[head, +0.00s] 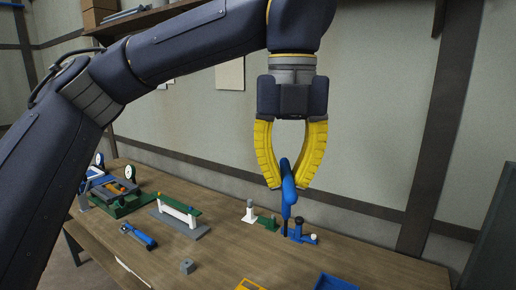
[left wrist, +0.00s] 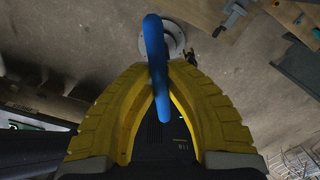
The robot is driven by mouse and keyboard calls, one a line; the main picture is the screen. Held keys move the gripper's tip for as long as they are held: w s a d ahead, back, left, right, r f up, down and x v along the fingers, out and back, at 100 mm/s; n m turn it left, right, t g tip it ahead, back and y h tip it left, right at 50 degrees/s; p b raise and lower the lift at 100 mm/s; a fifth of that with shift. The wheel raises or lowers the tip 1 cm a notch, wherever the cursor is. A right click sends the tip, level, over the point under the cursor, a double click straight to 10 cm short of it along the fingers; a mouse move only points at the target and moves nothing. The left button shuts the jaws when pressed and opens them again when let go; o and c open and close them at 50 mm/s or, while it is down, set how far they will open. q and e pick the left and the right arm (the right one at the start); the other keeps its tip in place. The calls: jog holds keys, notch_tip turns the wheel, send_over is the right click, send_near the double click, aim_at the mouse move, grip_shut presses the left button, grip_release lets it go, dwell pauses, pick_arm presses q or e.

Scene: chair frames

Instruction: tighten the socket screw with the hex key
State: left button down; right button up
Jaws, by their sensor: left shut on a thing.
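My left gripper (head: 286,180) hangs down over the workbench. Its yellow fingers are shut on a blue tool, which I take to be the hex key (head: 288,192), held upright above the bench. In the left wrist view the blue handle (left wrist: 155,55) stands between the yellow fingers. The socket screw cannot be clearly made out; the tool and fixture overlap there. My right gripper is not in view.
On the wooden bench (head: 225,250) stand a white post (head: 249,212), a green block (head: 267,222), a grey cube (head: 187,267) and a blue-handled tool (head: 139,237). A blue tray (head: 336,283) is at the front edge. A green tray (head: 122,205) is at left.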

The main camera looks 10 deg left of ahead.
pick_arm(q)
jog(key=w+a+f+n, duration=0.2)
jog(key=w+f+n, duration=0.2)
jog(key=w+f, duration=1.15)
jog(key=w+a+f+n, duration=0.1)
jog(key=w+a+f, duration=0.1)
jog(key=f, duration=0.8)
jog(key=w+a+f+n, duration=0.2)
jog(key=a+f, duration=0.3)
jog(key=f, duration=0.5)
jog(key=shift+w+n, duration=0.15)
jog(key=shift+n, duration=0.15)
jog(key=shift+f, duration=0.1)
jog(key=shift+a+f, duration=0.1)
jog(key=shift+f, duration=2.15)
jog(key=shift+f, duration=1.05)
